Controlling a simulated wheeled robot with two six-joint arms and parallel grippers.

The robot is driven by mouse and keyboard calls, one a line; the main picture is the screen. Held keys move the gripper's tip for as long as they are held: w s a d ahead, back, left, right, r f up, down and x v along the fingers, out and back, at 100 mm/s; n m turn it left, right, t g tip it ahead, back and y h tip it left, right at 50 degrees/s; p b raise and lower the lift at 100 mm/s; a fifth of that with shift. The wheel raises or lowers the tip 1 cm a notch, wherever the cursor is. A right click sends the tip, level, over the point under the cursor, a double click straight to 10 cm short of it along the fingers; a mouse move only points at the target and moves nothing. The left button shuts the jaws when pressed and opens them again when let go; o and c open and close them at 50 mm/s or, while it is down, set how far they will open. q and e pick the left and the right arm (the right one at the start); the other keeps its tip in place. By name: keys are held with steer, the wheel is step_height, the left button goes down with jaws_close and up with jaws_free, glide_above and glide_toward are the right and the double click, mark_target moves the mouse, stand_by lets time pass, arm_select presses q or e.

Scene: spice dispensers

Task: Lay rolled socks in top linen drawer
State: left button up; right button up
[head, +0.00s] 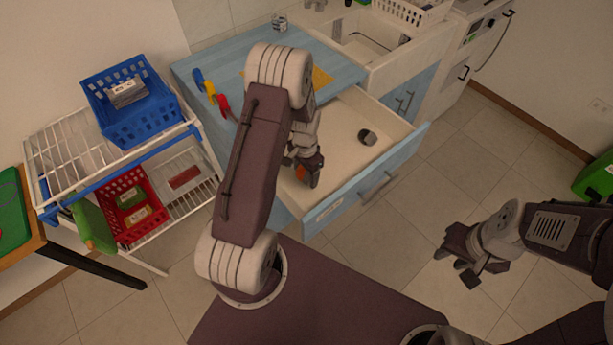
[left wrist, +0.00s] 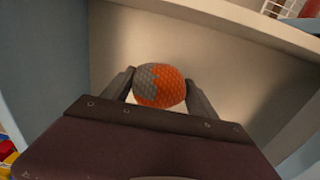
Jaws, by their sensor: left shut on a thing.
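The top drawer (head: 347,188) of the blue cabinet is pulled open in the head view. A dark grey rolled sock (head: 367,137) lies on the drawer floor toward the right. My left gripper (head: 305,176) reaches down into the drawer near its left side. It is shut on an orange and grey rolled sock (left wrist: 159,86), which shows between the fingers in the left wrist view. In the head view only a bit of orange shows beside the fingers. My right gripper (head: 468,262) is over the floor at the right, away from the drawer, with its fingers apart and nothing visible between them.
The blue cabinet top (head: 222,75) holds several coloured clips. A wire rack at the left carries a blue basket (head: 135,105) and a red basket (head: 130,205). A white basket (head: 408,14) stands at the back. The drawer's middle is bare.

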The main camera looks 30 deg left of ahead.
mark_target(305, 180)
arm_select(q)
steer(key=shift+f, duration=1.9)
steer(key=shift+s+f, duration=0.1)
steer(key=shift+f, duration=0.05)
steer(key=o, duration=1.4)
steer(key=shift+c, duration=0.2)
step_height(305, 180, up, 13)
steer(key=shift+f+p, duration=0.2)
steer(key=shift+p, duration=0.1)
steer(key=s+d+r+n, duration=0.2)
steer(key=s+d+r, duration=0.1)
steer(key=s, duration=0.3)
steer(key=s+d+r+n+t, duration=0.1)
steer(key=s+d+r+n, duration=0.1)
steer(key=s, duration=0.4)
steer(key=shift+s+d+r+n, duration=0.25)
steer(key=shift+d+r+n, duration=0.15)
steer(key=shift+d+r, duration=0.65)
